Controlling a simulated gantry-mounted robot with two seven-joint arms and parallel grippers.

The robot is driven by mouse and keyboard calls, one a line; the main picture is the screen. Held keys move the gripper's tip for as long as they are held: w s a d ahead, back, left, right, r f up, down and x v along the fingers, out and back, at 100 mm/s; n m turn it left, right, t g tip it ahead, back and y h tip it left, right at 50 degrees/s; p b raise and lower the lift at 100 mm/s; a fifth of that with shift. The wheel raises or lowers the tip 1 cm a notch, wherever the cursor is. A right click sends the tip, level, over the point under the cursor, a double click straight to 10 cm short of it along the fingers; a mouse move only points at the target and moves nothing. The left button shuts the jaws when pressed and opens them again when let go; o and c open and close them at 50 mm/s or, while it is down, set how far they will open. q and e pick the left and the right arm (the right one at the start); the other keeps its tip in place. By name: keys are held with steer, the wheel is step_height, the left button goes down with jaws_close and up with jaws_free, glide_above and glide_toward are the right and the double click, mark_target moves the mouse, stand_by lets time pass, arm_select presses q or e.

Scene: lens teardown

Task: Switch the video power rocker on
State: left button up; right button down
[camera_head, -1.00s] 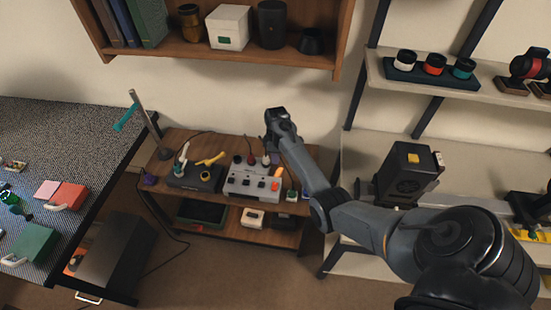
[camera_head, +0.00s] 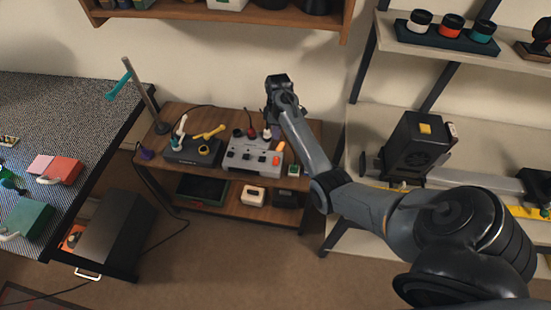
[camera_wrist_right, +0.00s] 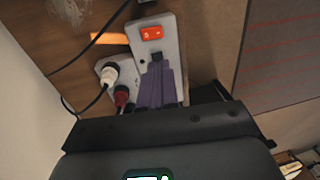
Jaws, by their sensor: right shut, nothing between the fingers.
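An orange-red rocker (camera_wrist_right: 152,32) sits at the upper end of a pale grey panel (camera_wrist_right: 172,52) in the right wrist view. Its on or off position cannot be told. My right gripper (camera_wrist_right: 157,68) is shut and empty, its purple fingers over the panel just below the rocker; contact cannot be told. In the head view my right gripper (camera_head: 269,122) is at the back edge of the grey control box (camera_head: 240,168) on the wooden table. My left gripper is not in view.
White (camera_wrist_right: 109,74) and red (camera_wrist_right: 121,96) plugs with black cables stand beside the panel. A black box (camera_head: 194,152) with a yellow lever (camera_head: 209,132) is left of the control box. A shelf rack (camera_head: 365,125) stands to the right, a workbench (camera_head: 85,105) to the left.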

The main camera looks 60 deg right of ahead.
mark_target(275, 163)
steer(key=f+b, duration=0.1)
steer(key=f, duration=0.3)
steer(key=a+f+b, duration=0.1)
steer(key=f, duration=0.3)
steer(key=f+b, duration=0.1)
steer(key=f, duration=0.3)
steer(key=shift+s+a+f, duration=0.3)
steer(key=shift+s+f, duration=0.05)
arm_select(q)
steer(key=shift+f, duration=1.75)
arm_select(e)
steer(key=shift+a+f, duration=0.1)
steer(key=shift+f, duration=0.5)
